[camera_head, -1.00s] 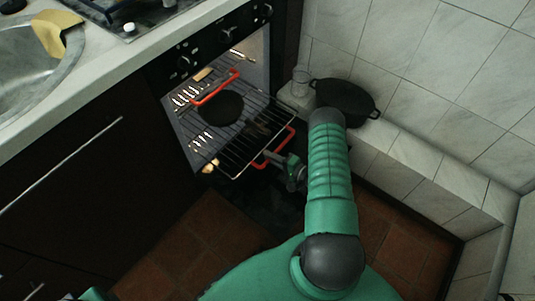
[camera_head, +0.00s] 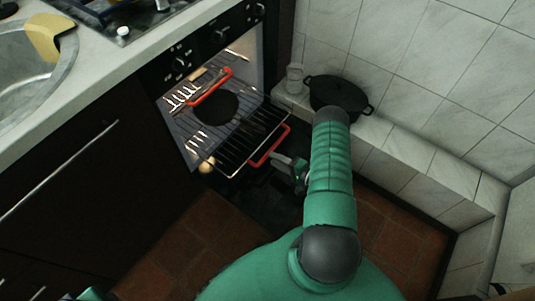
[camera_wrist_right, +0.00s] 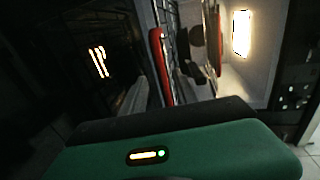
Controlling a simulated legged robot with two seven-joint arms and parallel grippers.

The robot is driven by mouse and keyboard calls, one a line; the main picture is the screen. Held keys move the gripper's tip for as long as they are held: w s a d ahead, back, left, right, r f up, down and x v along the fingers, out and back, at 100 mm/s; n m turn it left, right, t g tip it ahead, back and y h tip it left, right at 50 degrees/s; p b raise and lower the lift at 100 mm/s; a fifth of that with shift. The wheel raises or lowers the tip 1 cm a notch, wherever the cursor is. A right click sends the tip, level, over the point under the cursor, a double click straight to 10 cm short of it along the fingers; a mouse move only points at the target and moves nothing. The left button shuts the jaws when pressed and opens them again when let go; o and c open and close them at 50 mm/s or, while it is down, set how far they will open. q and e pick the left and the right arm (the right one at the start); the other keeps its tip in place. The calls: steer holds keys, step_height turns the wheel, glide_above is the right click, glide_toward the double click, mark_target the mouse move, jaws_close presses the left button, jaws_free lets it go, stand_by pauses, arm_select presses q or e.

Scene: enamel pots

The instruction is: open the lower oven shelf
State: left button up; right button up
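The lower oven shelf is a dark wire rack (camera_head: 232,160) with a red handle (camera_head: 270,147) at its front. It sticks out of the open oven. My right gripper (camera_head: 276,159) is just in front of and beside this handle, seemingly apart from it. In the right wrist view, a red handle bar (camera_wrist_right: 161,66) shows between two grey fingers that stand apart with a gap. Above, another rack carries a red handle (camera_head: 210,87) and a dark round pan (camera_head: 215,106). My left gripper is out of view; only a green bit of that arm shows at the bottom left.
A black pot (camera_head: 338,95) and a clear glass (camera_head: 295,78) stand on the tiled ledge (camera_head: 405,144) at the right. Dark cabinets (camera_head: 70,190) and a counter with a sink (camera_head: 30,85) are at the left. The tiled floor in front is clear.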

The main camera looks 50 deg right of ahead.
steer(key=p+v, duration=0.3)
steer(key=v, duration=0.9)
